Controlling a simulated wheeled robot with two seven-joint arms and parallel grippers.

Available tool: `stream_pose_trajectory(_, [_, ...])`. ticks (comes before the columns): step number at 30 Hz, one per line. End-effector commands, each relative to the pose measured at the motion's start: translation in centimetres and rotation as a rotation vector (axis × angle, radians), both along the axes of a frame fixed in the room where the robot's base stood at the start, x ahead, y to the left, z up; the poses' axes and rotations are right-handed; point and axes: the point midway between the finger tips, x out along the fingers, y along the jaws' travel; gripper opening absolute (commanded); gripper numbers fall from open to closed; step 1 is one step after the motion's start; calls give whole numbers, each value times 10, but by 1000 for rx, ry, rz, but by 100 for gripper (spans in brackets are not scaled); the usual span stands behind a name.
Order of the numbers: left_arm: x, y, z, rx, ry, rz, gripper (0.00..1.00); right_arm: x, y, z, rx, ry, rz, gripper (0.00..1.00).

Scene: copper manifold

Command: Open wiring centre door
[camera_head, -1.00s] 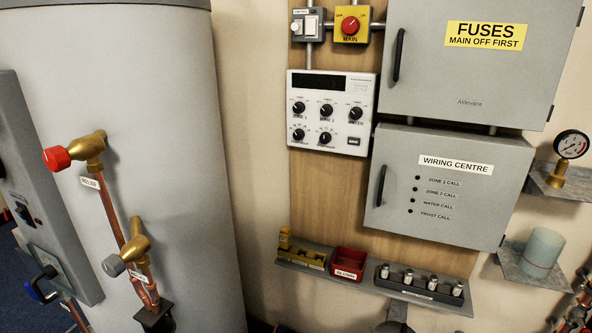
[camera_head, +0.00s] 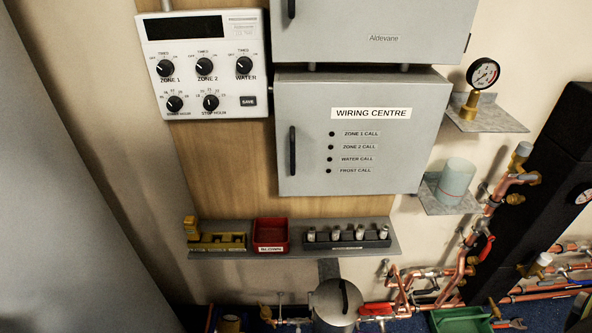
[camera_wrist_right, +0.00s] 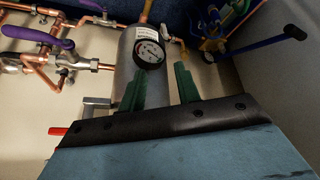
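The wiring centre (camera_head: 400,160) is a grey box on a wooden board in the head view. Its front door is shut flat, with a dark vertical handle (camera_head: 292,151) on the left side and several labelled indicator dots. My right gripper (camera_wrist_right: 160,88) shows in the right wrist view with two green fingers spread apart and nothing between them. A silver cylinder with a round gauge (camera_wrist_right: 149,52) lies beyond the fingers. The right gripper is away from the handle, which is not in the wrist view. My left gripper is in neither current view.
The grey fuse box (camera_head: 370,30) is just above and a white controller (camera_head: 204,62) is upper left. A shelf (camera_head: 300,252) with a red tray (camera_head: 270,234) runs below. A gauge bracket (camera_head: 485,121) is at right, copper pipes (camera_head: 405,290) below. Space before the door looks clear.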

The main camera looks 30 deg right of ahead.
Motion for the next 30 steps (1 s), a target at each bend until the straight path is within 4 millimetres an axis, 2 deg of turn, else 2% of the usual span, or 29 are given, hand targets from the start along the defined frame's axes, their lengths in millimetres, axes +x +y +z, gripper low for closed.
stream_pose_trajectory(1, [0,0,2,0,1,0,40,19,-1,28,3,-49,-5,32])
stream_pose_trajectory(2, [0,1,3,1,0,0,40,27,-2,42,5,-72,-9,32])
stream_pose_trajectory(5, [5,0,6,0,-8,0,40,70,-16,105,15,-241,-29,32])
stream_pose_trajectory(8, [15,1,9,0,-23,-1,40,109,-27,183,39,-446,-39,32])
stream_pose_trajectory(9, [19,0,10,-1,-28,-1,40,121,-29,219,51,-532,-38,32])
stream_pose_trajectory(11, [23,0,12,-2,-36,-1,40,135,-30,271,72,-655,-29,32])
stream_pose_trajectory(12, [25,0,13,-2,-39,-1,40,140,-29,304,87,-731,-20,32])
stream_pose_trajectory(15, [26,0,15,-3,-40,-1,40,145,-24,374,125,-887,8,32])
stream_pose_trajectory(18, [25,0,16,-2,-39,-1,40,143,-18,424,156,-995,35,32])
stream_pose_trajectory(22, [21,0,17,-2,-32,-1,40,139,-12,457,179,-1068,58,32])
stream_pose_trajectory(26, [17,0,17,-1,-26,-1,40,143,-10,465,185,-1086,62,32])
stream_pose_trajectory(30, [16,0,18,0,-25,-1,40,159,-8,465,185,-1086,62,32])
